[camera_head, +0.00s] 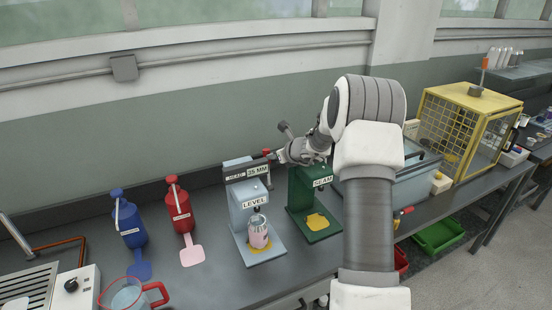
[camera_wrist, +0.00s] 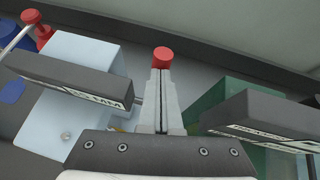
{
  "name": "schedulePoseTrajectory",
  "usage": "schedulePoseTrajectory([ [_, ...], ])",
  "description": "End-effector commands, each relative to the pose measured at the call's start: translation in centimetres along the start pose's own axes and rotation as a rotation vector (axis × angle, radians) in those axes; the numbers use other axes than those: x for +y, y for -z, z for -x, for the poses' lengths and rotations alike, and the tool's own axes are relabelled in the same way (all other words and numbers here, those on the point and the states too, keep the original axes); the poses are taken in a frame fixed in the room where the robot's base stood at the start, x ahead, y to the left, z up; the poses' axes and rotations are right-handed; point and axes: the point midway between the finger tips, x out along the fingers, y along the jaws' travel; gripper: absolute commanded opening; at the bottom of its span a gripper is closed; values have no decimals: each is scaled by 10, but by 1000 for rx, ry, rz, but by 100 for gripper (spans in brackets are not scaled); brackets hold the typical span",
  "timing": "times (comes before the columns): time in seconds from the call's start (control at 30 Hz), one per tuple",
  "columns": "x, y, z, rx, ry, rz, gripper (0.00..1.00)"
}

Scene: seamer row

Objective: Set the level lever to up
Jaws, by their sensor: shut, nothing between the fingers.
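The LEVEL machine (camera_head: 240,195) is a pale blue press with a dark top bar, left of my arm. It also fills the left of the wrist view (camera_wrist: 75,52). A red knob (camera_wrist: 163,54), which looks like the end of its lever, shows just beyond my fingertips; a small red spot (camera_head: 266,151) shows there in the head view. My gripper (camera_wrist: 160,72) is shut and empty, between the pale blue and green machines. The lever's shaft is mostly hidden behind my fingers, and I cannot tell whether they touch the knob.
The green SEAM machine (camera_head: 299,191) stands close on the right. A can (camera_head: 258,231) sits under the LEVEL machine. Blue (camera_head: 130,222) and red (camera_head: 179,207) bottles stand to the left, with a jug (camera_head: 126,296) in front. A yellow cage (camera_head: 459,130) is at the right.

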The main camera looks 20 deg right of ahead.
Motion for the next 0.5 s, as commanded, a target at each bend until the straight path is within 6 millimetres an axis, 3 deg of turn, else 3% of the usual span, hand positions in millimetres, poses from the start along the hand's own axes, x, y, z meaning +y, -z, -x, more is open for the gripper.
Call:
schedulePoseTrajectory([
  [0.5, -2, -8, -5, -7, 1, 0, 0],
])
